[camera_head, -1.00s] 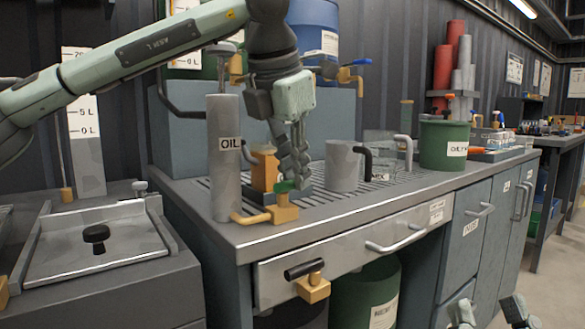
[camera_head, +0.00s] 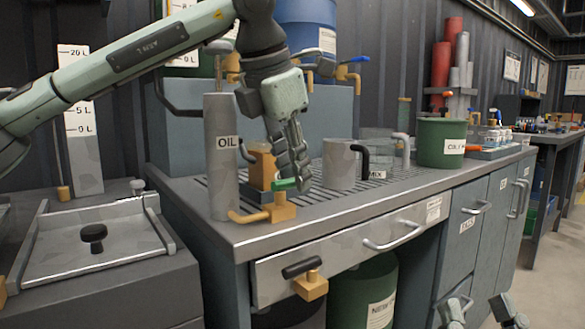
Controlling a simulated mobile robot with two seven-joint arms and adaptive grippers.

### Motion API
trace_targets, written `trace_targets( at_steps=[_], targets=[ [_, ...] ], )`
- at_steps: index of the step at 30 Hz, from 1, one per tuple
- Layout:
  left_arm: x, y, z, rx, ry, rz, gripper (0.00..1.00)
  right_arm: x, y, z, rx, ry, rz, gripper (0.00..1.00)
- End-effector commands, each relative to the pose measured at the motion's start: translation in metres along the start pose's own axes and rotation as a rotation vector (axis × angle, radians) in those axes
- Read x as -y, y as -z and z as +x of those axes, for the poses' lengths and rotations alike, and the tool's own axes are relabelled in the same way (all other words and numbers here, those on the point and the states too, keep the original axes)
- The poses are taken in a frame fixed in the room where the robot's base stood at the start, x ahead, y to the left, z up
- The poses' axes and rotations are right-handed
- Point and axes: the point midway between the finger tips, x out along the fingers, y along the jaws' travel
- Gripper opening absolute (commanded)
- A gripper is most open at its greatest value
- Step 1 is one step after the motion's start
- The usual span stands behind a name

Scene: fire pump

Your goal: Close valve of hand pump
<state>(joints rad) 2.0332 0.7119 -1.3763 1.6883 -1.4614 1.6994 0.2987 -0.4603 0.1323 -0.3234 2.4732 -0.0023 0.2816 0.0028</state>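The hand pump is an upright grey cylinder labelled OIL (camera_head: 222,158) at the left front of the bench. A brass outlet pipe (camera_head: 248,217) runs from its foot to a brass valve (camera_head: 279,209) with a green handle (camera_head: 284,184) on top. The handle lies roughly level, its right end by my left fingers. My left gripper (camera_head: 302,180) points down just right of the valve; its fingers overlap in this view, so their opening and any touch on the handle are unclear. My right gripper (camera_head: 481,312) is low at the bottom right, its fingers wide apart and empty.
A grey mug (camera_head: 340,165) with a black handle stands right of my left gripper. An amber container (camera_head: 262,166) is behind the valve. A green bucket (camera_head: 440,142) is farther right. A drawer (camera_head: 350,243) and a brass tap (camera_head: 310,285) are below.

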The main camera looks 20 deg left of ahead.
Motion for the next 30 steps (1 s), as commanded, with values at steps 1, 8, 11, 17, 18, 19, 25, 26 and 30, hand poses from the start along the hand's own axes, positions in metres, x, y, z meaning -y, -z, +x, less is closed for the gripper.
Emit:
trace_targets(
  at_steps=[1,8,11,17,18,19,25,26,30],
  targets=[
    [0.000,0.000,0.000,0.000,0.000,0.000,0.35,0.000,0.000,0.000,0.000,0.000,0.000,0.40],
    [0.000,0.000,0.000,-0.001,0.000,0.000,0.35,0.000,-0.002,-0.001,0.003,0.001,0.000,0.40],
    [0.000,0.000,-0.004,-0.001,-0.001,-0.001,0.35,0.000,-0.003,-0.001,0.005,0.001,0.001,0.40],
    [0.000,-0.001,-0.034,0.003,-0.002,-0.001,0.35,0.000,-0.002,-0.001,0.003,0.000,0.000,0.40],
    [0.000,-0.001,-0.043,0.003,-0.001,-0.001,0.35,0.000,-0.002,-0.001,0.003,0.000,0.000,0.40],
    [0.000,-0.001,-0.050,0.004,-0.001,-0.001,0.35,0.000,-0.001,-0.001,0.003,0.000,0.000,0.40],
    [0.000,-0.001,-0.091,0.002,0.000,0.000,0.35,0.000,-0.001,-0.001,0.002,0.000,-0.001,0.40],
    [0.000,-0.001,-0.095,0.002,0.000,0.000,0.35,0.000,-0.001,0.000,0.002,0.000,-0.001,0.40],
    [0.000,0.000,-0.113,0.001,-0.001,0.000,0.35,0.000,-0.001,0.000,0.001,0.000,-0.001,0.40]
  ],
)
